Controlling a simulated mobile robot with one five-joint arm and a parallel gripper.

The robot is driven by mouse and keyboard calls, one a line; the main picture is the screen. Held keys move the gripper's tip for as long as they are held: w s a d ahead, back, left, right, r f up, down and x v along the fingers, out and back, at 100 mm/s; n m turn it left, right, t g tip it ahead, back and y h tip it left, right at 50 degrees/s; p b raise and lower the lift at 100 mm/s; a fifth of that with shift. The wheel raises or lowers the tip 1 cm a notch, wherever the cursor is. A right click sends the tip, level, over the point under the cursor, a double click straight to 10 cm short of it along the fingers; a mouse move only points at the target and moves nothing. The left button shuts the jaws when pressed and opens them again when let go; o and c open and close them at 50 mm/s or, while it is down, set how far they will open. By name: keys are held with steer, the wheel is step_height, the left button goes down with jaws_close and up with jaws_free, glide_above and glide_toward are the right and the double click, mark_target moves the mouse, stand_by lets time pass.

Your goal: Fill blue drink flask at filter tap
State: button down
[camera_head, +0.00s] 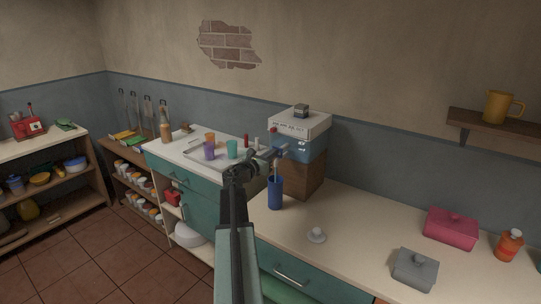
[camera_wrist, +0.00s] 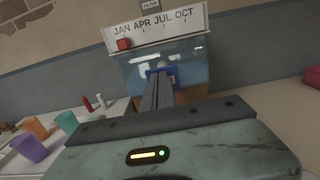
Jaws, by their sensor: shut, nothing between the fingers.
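The blue drink flask (camera_head: 275,193) stands upright on the counter, in front of the wooden base of the filter unit. A thin vertical piece shows above its mouth; I cannot tell if it is a neck or a stream. The filter unit (camera_head: 302,125) has a white top and a blue tank, which also shows in the wrist view (camera_wrist: 192,67). My gripper (camera_head: 281,154) is shut and empty, above the flask and at the front of the tank. In the wrist view its fingers (camera_wrist: 161,82) point at a blue plate on the tank front and hide part of the tap area.
A grey box (camera_head: 415,269), a pink box (camera_head: 451,228) and an orange bottle (camera_head: 509,246) stand further right. Coloured cups (camera_head: 232,149) stand on a tray at left. The counter's middle right is clear.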

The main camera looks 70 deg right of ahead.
steer(key=v, duration=1.4)
steer(key=shift+w, duration=0.1)
